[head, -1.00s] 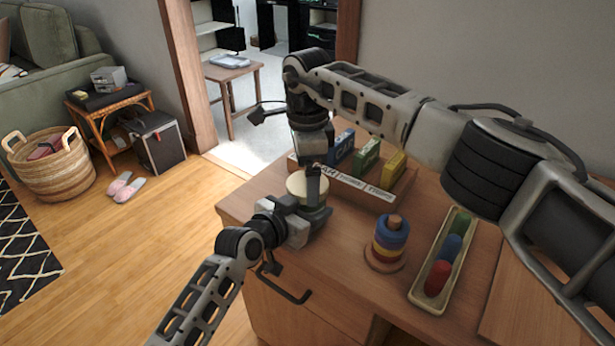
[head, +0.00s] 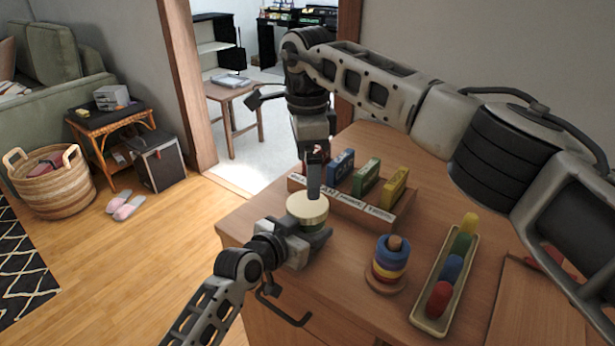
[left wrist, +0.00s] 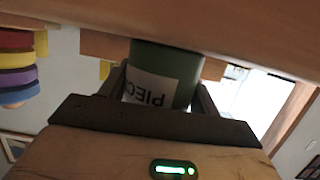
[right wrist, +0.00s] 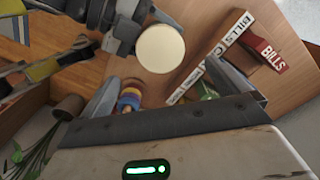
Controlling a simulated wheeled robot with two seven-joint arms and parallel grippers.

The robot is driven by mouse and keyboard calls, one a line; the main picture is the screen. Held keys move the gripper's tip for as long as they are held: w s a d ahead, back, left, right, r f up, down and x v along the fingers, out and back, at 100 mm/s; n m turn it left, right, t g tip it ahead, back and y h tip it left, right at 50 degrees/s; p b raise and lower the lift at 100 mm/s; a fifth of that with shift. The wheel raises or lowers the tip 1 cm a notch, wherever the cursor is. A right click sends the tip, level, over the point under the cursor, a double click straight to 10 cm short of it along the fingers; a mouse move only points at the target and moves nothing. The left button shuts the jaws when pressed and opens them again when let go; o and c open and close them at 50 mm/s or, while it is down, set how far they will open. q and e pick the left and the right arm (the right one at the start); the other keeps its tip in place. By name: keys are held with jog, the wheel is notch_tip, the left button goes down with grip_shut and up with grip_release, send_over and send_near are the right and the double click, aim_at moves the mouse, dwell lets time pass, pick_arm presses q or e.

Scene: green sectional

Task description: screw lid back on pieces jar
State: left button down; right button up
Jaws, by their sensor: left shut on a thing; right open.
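The pieces jar (head: 316,231) is a green jar standing upright at the table's front left corner. Its white label, reading "PIEC", shows upside down in the left wrist view (left wrist: 152,86). My left gripper (head: 300,245) is shut around the jar. A round cream lid (head: 307,208) lies flat on the jar's top; I cannot tell how tightly it sits. It also shows in the right wrist view (right wrist: 160,48). My right gripper (head: 314,185) is open, pointing down just above and behind the lid, with nothing held. In its wrist view the lid lies beyond the fingertips.
A labelled wooden organizer (head: 375,215) with coloured boxes stands close behind the jar. A ring stacker (head: 388,265) and a long tray (head: 430,318) of coloured pieces are to the right. The floor left of the table is open.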

notch_tip(320, 180, up, 9)
jog(key=shift+f, duration=0.2)
pick_arm(q)
jog(key=shift+c, duration=1.3)
grip_release()
jog(key=p+v, duration=0.1)
jog(key=v, duration=1.5)
jog(key=shift+p, duration=0.35)
pick_arm(e)
jog(key=shift+r, duration=0.85)
